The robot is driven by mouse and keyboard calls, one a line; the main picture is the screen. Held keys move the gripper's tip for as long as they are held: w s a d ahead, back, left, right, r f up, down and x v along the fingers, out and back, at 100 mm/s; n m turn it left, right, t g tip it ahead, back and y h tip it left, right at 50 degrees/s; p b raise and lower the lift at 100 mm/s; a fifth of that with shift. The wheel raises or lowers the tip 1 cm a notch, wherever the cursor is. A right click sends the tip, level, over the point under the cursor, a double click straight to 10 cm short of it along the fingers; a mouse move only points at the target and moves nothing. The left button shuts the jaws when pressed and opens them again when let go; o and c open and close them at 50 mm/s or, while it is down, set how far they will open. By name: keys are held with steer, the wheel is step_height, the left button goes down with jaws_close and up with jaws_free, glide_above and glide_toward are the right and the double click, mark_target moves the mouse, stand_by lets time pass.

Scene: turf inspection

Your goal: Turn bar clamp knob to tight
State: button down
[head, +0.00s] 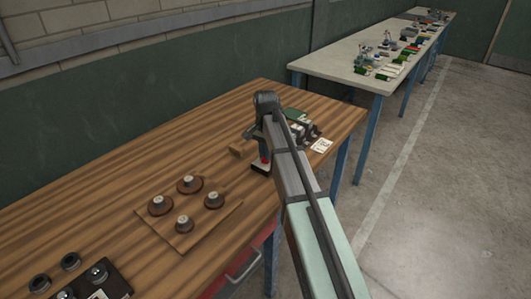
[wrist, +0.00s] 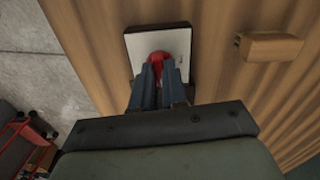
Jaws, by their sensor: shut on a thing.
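A red knob (wrist: 168,70) sits on a pale square plate with a dark edge (wrist: 148,43) in the wrist view. My gripper (wrist: 163,82) reaches down over it, its two blue-grey fingers shut on the knob. The fingers hide much of the knob, and I cannot read any marking for its setting. In the head view my gripper (head: 265,150) is low over the wooden table near its front edge, with the plate (head: 260,169) just below it.
A wooden block (wrist: 270,46) lies beside the plate, also in the head view (head: 242,148). A board (head: 174,238) with several round brown knobs stands nearer on the wooden table (head: 90,205). Small boxes and a card (head: 321,145) lie behind my arm. The table edge is close.

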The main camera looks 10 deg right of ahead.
steer(key=shift+m, duration=0.5)
steer(key=c, duration=1.2)
jaws_free()
steer(key=shift+o, duration=0.2)
steer(key=shift+r, duration=0.1)
step_height(320, 180, up, 14)
steer(key=shift+f, duration=0.2)
